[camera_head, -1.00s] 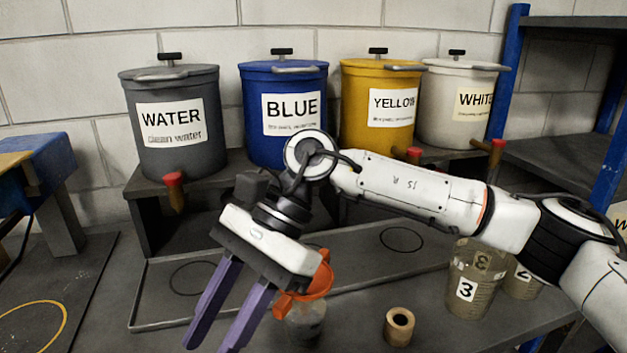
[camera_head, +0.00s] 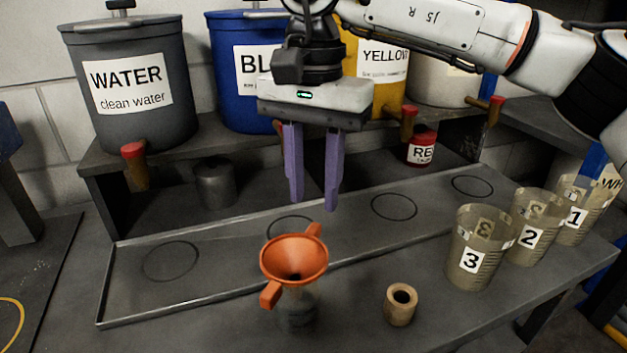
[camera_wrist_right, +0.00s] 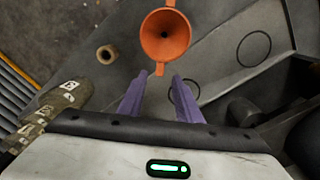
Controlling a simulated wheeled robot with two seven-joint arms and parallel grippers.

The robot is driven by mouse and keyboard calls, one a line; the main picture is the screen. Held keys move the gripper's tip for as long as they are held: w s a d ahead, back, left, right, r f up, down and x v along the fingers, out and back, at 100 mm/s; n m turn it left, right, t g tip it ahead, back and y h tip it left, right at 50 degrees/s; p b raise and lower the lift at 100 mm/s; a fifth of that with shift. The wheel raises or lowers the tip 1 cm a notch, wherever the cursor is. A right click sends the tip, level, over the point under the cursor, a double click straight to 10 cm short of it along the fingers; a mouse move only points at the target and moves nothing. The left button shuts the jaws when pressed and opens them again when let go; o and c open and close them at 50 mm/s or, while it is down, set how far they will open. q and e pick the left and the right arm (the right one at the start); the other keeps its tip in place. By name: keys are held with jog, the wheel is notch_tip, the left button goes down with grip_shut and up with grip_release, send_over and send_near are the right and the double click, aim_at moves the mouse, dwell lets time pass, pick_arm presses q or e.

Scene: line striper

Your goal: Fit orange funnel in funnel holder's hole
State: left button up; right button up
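The orange funnel (camera_head: 294,258) sits mouth up on a grey, see-through vessel (camera_head: 297,315) at the table's front; its spout is hidden. A tan ring-like block (camera_head: 400,307) with a round hole on top, perhaps the funnel holder, stands empty to its right. My right gripper (camera_head: 312,203) hangs fingers down above the tray, behind and above the funnel and apart from it. Its purple fingers are spread and empty. The wrist view shows the funnel (camera_wrist_right: 165,36) ahead of the open fingers (camera_wrist_right: 159,73) and the block (camera_wrist_right: 107,54) to its left. My left gripper is out of view.
A shallow tray (camera_head: 215,304) with circle marks lies behind the funnel. Cups 3 (camera_head: 476,250), 2 (camera_head: 533,226) and 1 (camera_head: 577,210) stand at right. Paint barrels (camera_head: 137,90) with taps line a raised shelf. A red-labelled can (camera_head: 421,150) stands under it.

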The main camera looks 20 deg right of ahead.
aim_at(313, 227)
notch_tip(313, 227, down, 7)
jog(key=b, duration=0.4)
jog(key=shift+r, duration=0.2)
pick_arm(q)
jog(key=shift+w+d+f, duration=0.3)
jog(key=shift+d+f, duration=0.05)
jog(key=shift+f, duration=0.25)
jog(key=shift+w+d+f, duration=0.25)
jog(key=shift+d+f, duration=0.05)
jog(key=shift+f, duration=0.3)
pick_arm(e)
jog(key=shift+f, duration=0.1)
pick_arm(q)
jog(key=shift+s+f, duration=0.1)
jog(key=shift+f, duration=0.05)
pick_arm(e)
grip_shut()
